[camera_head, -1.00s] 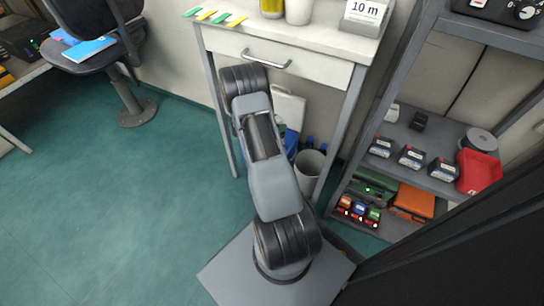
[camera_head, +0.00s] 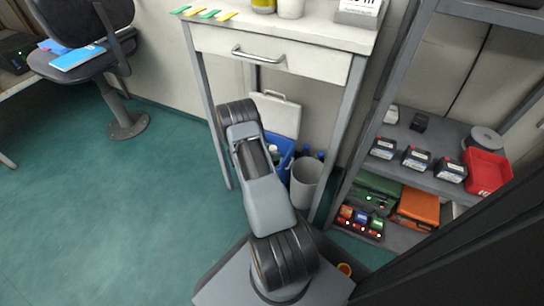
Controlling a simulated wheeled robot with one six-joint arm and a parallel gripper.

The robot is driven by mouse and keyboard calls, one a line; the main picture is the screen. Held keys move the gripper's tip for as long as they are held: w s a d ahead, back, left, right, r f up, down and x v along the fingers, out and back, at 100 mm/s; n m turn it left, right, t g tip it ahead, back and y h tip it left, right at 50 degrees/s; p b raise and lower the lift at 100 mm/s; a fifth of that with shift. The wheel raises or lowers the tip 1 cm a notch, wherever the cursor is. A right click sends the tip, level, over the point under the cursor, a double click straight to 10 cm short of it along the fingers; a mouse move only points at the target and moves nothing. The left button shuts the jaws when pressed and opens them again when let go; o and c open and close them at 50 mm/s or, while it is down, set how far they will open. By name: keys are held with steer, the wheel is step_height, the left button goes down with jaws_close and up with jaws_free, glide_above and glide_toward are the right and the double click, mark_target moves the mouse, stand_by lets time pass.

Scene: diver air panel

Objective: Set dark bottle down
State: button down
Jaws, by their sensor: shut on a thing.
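No dark bottle can be made out in the head view. My gripper is out of view; only my arm's links show, rising from my base in front of the white drawer table (camera_head: 300,38). The far end of the arm is hidden behind its elbow joint. A yellowish bottle (camera_head: 263,5) and a white cup (camera_head: 291,8) stand on the table top, both cut off by the upper picture edge.
Under the table are a blue crate (camera_head: 284,150) and a grey bin (camera_head: 306,182). A grey shelf (camera_head: 405,150) at right holds several small boxes, a red tray (camera_head: 487,172) and an orange case (camera_head: 418,207). An office chair (camera_head: 80,60) stands left. Green floor at left is clear.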

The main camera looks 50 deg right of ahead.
steer(key=shift+f, duration=0.8)
steer(key=shift+f, duration=0.45)
